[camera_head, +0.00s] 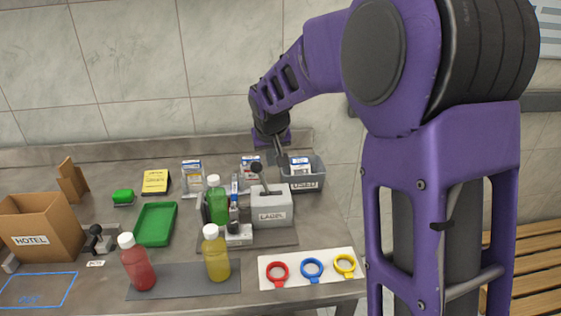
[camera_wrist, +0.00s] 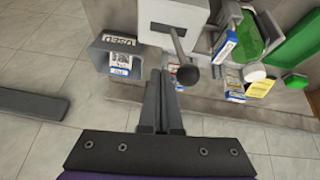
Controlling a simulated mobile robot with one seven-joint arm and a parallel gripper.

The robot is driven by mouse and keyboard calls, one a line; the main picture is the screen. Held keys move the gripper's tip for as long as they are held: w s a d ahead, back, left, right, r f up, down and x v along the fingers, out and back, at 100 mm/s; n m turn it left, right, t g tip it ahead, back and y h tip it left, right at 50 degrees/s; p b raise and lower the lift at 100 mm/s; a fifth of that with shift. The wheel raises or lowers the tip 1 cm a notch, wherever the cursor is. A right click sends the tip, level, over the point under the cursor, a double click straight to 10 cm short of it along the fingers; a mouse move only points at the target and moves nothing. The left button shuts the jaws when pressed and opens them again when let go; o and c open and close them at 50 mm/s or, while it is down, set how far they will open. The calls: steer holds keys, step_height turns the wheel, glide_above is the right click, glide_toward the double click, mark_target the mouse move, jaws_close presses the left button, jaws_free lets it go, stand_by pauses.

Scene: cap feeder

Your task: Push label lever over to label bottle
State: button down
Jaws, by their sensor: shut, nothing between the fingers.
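The grey label machine marked LABEL (camera_head: 271,213) stands on the table. Its label lever has a dark round knob (camera_head: 256,168), tilted left in the head view; the knob (camera_wrist: 187,74) and rod also show in the wrist view. A green bottle with a white cap (camera_head: 217,205) stands upright at the machine's left side; it also shows in the wrist view (camera_wrist: 243,42). My gripper (camera_head: 281,164) is shut and empty, just right of the knob in the head view. In the wrist view its fingertips (camera_wrist: 162,74) are left of the knob, with a small gap apparent.
A grey bin marked USED (camera_head: 304,184) sits close right of the machine. Red (camera_head: 138,268) and yellow (camera_head: 216,257) bottles stand in front on a dark mat. Coloured rings (camera_head: 312,268) lie front right. A green tray (camera_head: 155,224) and HOTEL box (camera_head: 38,230) are left.

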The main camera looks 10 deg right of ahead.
steer(key=shift+a+f+b, duration=0.1)
steer(key=shift+a+b, duration=0.35)
steer(key=shift+a, duration=0.55)
steer(key=shift+a, duration=0.25)
